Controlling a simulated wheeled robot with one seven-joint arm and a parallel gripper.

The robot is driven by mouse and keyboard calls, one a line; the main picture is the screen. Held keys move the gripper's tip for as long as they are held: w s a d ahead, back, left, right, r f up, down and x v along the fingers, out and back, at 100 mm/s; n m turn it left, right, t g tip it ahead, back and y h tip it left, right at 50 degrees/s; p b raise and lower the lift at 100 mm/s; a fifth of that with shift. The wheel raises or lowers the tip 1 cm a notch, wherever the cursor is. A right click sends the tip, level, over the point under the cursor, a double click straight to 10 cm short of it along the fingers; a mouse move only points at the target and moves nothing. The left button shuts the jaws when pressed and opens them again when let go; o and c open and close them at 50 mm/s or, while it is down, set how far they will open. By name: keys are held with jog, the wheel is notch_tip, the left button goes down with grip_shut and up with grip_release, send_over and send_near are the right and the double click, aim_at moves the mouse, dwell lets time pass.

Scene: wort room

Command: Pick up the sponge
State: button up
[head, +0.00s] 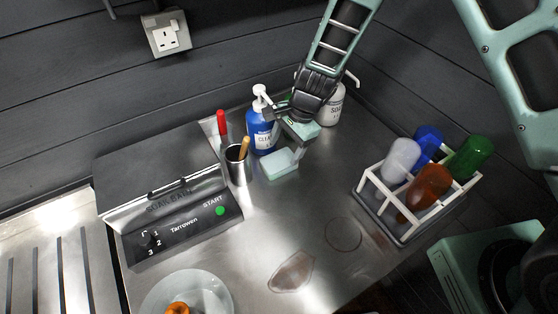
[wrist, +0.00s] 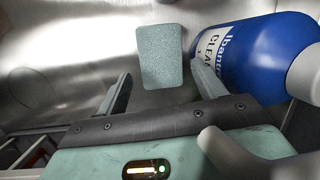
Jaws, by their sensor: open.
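The sponge (head: 281,163) is a pale green block lying flat on the steel counter, just right of a metal cup. In the wrist view the sponge (wrist: 162,55) lies ahead of the fingertips, roughly centred between them. My gripper (head: 289,139) is open and empty above and just behind the sponge in the head view. I see no contact with the sponge.
A blue pump bottle (head: 262,132) stands close beside my gripper; in the wrist view it is near the right finger. A white bottle (head: 331,104) stands behind. The metal cup (head: 237,169) holds a brush handle. A bottle rack (head: 407,229) is at right. Front counter is mostly clear.

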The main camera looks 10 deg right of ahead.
aim_at(280, 160)
jog(key=shift+p+x, duration=1.15)
jog(key=shift+x, duration=1.55)
jog(key=c, duration=0.7)
jog(key=shift+c, duration=0.3)
jog(key=shift+w+r, duration=0.1)
jog(key=shift+r, duration=0.05)
jog(key=shift+r+b, duration=0.45)
jog(key=shift+r, duration=0.05)
jog(key=shift+r+b, duration=0.45)
jog(key=shift+r, duration=0.55)
jog(key=s+d+b, duration=0.2)
jog(key=s+b, duration=0.1)
jog(key=s, duration=0.2)
jog(key=s+d+b, duration=0.2)
jog(key=s+b, duration=0.1)
jog(key=s, duration=0.2)
jog(key=s+d+b, duration=0.2)
jog(key=s+b, duration=0.1)
jog(key=s, duration=0.3)
jog(key=shift+d, duration=0.4)
jog(key=shift+s+d+r+b, duration=0.1)
jog(key=shift+s+d+b, duration=0.05)
jog(key=shift+s+b, duration=0.2)
